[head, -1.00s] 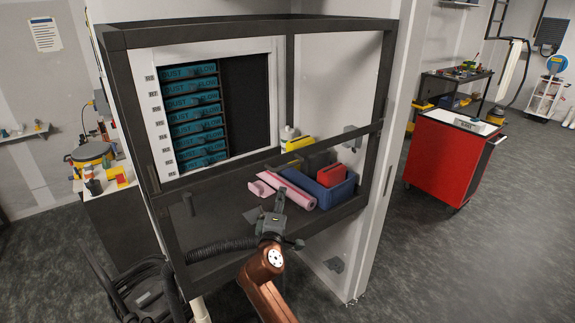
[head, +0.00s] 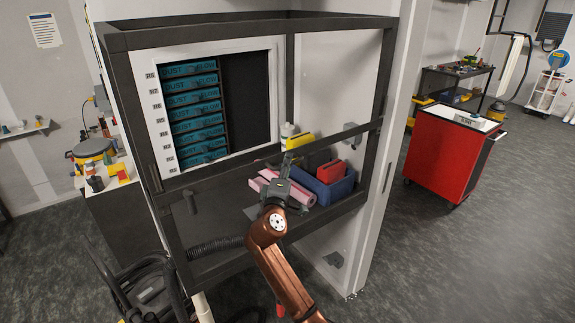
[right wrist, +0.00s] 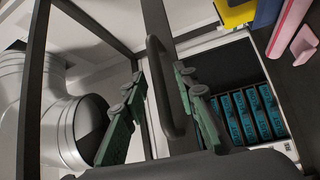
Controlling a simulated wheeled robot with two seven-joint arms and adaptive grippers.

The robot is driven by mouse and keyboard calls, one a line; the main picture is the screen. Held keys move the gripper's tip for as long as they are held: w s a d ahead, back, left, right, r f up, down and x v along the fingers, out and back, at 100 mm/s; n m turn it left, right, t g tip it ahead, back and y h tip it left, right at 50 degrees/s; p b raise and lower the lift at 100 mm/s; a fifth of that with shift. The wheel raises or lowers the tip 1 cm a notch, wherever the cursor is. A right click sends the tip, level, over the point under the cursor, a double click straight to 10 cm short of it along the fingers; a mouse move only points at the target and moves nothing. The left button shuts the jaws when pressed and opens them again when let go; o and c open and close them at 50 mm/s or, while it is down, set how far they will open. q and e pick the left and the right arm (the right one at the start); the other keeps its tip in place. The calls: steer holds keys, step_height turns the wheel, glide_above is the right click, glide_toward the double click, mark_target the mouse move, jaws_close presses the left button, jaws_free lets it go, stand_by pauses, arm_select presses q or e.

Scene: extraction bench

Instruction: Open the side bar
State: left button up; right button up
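The dark side bar (head: 340,137) crosses the front of the black-framed bench, sloping up to the right. My right gripper (head: 287,160) is raised in front of the bar, with its tips close to it. In the right wrist view a black curved handle (right wrist: 163,88) lies between the two green fingers of my right gripper (right wrist: 160,76). The fingers are apart, with gaps showing on both sides of the handle. I cannot tell how deep the handle sits between them. My left gripper is not in view.
On the bench are a pink roll (head: 296,196), a blue bin (head: 340,190) with a red item, and a yellow-topped container (head: 300,142). Behind stands a rack of teal drawers (head: 196,115). A grey duct (right wrist: 50,110) is left in the wrist view. A red cart (head: 440,160) stands right.

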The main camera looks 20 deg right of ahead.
jaws_close()
stand_by(0.7)
